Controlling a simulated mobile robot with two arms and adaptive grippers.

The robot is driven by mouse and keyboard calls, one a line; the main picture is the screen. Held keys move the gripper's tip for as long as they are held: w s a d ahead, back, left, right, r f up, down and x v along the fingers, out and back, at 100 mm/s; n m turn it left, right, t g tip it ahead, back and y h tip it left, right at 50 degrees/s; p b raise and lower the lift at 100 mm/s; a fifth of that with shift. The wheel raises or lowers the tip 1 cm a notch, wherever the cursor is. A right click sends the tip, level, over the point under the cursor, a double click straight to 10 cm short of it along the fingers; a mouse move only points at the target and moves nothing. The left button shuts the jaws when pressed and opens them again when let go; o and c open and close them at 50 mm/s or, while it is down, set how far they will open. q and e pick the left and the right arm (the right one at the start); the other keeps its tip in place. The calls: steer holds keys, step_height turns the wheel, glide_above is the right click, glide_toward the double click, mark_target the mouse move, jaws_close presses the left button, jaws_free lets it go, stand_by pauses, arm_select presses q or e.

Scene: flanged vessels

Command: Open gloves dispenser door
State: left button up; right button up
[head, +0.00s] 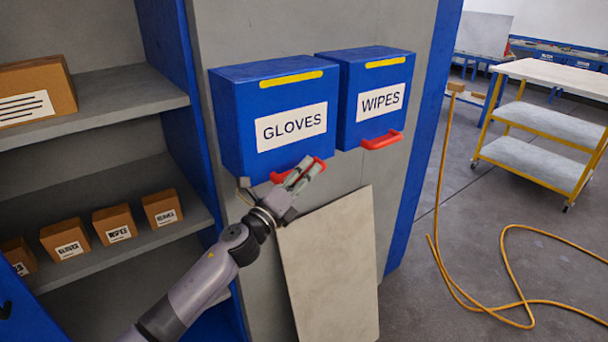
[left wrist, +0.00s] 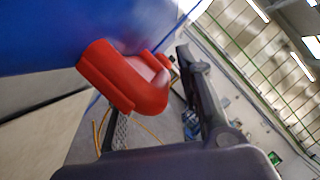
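The blue gloves dispenser (head: 240,125) hangs on a grey panel, with a white GLOVES label (head: 291,127) and a yellow strip on its front. Its door looks closed. A red handle (head: 281,176) sits at its lower front edge; it also shows large in the left wrist view (left wrist: 128,78). My left gripper (head: 308,172) is at this handle, coming from below. In the left wrist view its fingers are apart, with the red handle between or just before them and a gap beside the right finger. Whether they touch the handle I cannot tell. My right gripper is out of view.
The blue wipes dispenser (head: 345,95) with its own red handle (head: 382,140) is close on the right. A pale board (head: 335,265) leans below. Shelves with cardboard boxes (head: 70,238) stand left. A yellow hose (head: 460,290) lies on the floor near a cart (head: 550,125).

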arm_select(q)
jaws_close()
stand_by(0.6)
